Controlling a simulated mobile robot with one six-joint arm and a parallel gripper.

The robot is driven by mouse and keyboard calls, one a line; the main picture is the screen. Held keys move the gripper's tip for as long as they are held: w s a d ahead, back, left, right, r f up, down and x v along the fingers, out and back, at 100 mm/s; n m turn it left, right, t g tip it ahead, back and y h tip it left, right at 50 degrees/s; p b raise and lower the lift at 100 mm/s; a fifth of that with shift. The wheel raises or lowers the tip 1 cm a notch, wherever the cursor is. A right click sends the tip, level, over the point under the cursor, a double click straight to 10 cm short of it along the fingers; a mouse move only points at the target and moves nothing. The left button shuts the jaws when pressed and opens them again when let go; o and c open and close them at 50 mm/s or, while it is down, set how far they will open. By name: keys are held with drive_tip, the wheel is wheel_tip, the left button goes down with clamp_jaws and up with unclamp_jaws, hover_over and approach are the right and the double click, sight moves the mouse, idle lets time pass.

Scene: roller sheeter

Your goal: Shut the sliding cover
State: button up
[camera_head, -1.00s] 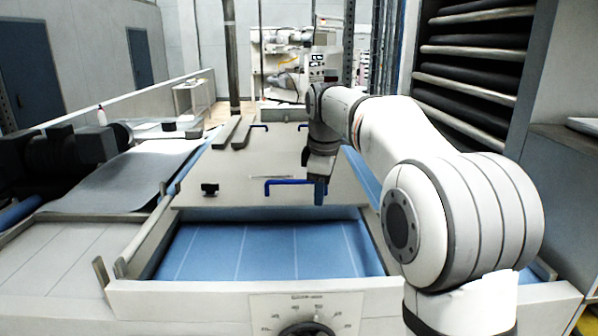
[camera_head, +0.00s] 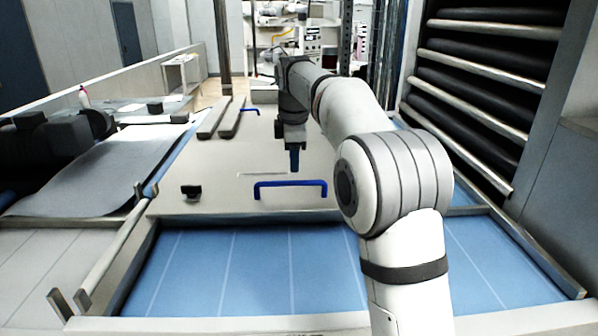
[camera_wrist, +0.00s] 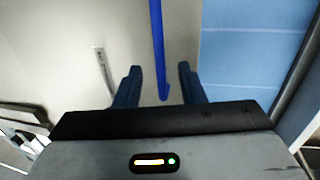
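The sliding cover (camera_head: 230,190) is a flat beige panel with a blue bar handle (camera_head: 290,184) near its front edge. In front of the cover, the blue slatted bed (camera_head: 250,265) lies exposed. My gripper (camera_head: 294,168) points down over the cover, with its fingertips just above or behind the handle's middle in the head view. In the wrist view, my gripper (camera_wrist: 158,78) is open, and the blue handle (camera_wrist: 157,45) shows between its two spread fingers. I cannot tell how deep the fingers sit around it.
A small black knob (camera_head: 190,191) sits on the cover's left front. A second blue handle (camera_head: 249,112) and two grey bars (camera_head: 222,120) lie further back. A pale frame (camera_head: 105,270) borders the bed. A rack of dark rollers (camera_head: 480,70) stands at right.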

sight(296, 183)
drive_tip(key=f, duration=0.1)
drive_tip(key=w+f, duration=0.1)
drive_tip(key=f, duration=0.3)
drive_tip(key=shift+w+d+f, duration=0.25)
drive_tip(key=shift+d, duration=0.1)
drive_tip(key=shift+f+p, duration=0.3)
drive_tip(key=shift+f, duration=0.2)
clamp_jaws()
drive_tip(key=shift+a, duration=0.1)
